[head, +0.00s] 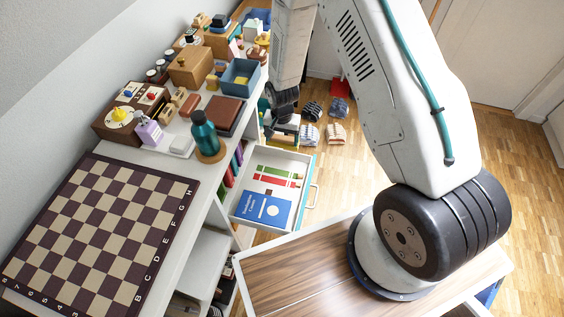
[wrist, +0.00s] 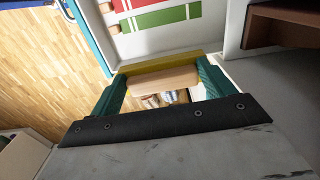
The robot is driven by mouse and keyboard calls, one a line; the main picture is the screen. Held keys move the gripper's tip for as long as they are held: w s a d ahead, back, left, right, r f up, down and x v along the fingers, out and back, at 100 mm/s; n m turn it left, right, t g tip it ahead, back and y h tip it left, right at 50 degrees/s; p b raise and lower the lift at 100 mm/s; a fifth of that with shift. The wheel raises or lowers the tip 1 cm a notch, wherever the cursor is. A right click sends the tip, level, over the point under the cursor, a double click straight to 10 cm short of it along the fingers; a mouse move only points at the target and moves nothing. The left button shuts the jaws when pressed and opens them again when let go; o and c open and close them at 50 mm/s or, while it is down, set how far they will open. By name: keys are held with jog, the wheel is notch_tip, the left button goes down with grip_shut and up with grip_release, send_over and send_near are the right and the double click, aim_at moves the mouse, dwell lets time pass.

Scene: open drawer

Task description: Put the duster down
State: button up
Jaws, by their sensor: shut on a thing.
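The duster, a wooden block with a yellow layer (wrist: 163,80), is held between the teal fingers of my gripper (wrist: 164,74) in the wrist view. My gripper is shut on it. In the head view the gripper hangs beside the open drawer's far end, and the duster is too small and partly hidden there to make out clearly. The open white drawer (head: 304,193) holds a blue booklet (head: 263,208) and red and green striped pieces (head: 275,176). Its white inside (wrist: 145,42) also shows beyond the duster in the wrist view.
Slippers (head: 336,134) lie on the wooden floor beyond the drawer.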

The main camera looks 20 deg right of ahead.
jog(key=f, duration=0.4)
jog(key=s+f, duration=0.1)
jog(key=f, duration=0.1)
jog(key=shift+a+f, duration=0.1)
jog(key=shift+f, duration=2.4)
jog(key=shift+f, duration=0.1)
jog(key=o, duration=1)
jog(key=shift+w, duration=0.1)
jog(key=shift+c, duration=0.2)
